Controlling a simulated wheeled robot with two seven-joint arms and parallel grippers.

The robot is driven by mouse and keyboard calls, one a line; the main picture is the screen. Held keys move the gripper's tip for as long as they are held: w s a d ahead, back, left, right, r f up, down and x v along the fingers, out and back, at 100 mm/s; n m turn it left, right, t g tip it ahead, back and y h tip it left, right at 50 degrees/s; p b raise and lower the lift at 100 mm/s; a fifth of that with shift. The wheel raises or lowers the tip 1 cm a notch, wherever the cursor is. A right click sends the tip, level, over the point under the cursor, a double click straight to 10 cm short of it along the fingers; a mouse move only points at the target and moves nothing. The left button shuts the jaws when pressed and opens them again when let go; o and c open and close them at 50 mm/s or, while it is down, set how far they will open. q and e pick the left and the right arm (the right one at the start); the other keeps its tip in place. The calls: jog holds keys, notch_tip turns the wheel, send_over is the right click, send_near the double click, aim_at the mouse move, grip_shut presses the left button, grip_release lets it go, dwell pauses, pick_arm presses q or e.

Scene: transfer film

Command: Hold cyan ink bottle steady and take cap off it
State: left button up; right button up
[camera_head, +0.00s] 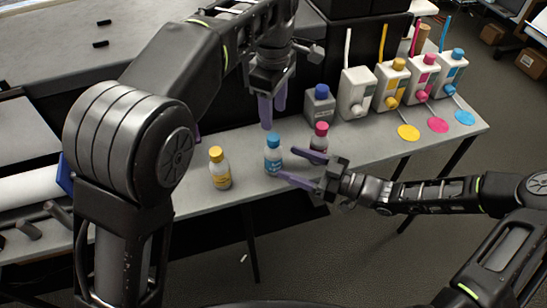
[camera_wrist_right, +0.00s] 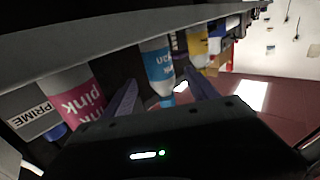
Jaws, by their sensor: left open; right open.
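The cyan ink bottle (camera_head: 273,160) stands upright on the grey table with its blue cap (camera_head: 272,140) on. My left gripper (camera_head: 273,112) is open and empty, fingers down, above and slightly behind the cap.
A yellow bottle (camera_head: 220,172) stands to the left. A pink bottle (camera_head: 319,140) stands close to the right gripper. A grey blue-capped bottle (camera_head: 319,107) and several white ink tanks (camera_head: 355,94) stand at the back right. The table's front edge is near the bottles.

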aim_at(273, 156)
jog(key=x, duration=0.6)
jog(key=shift+w, duration=0.1)
grip_shut()
dwell(0.6)
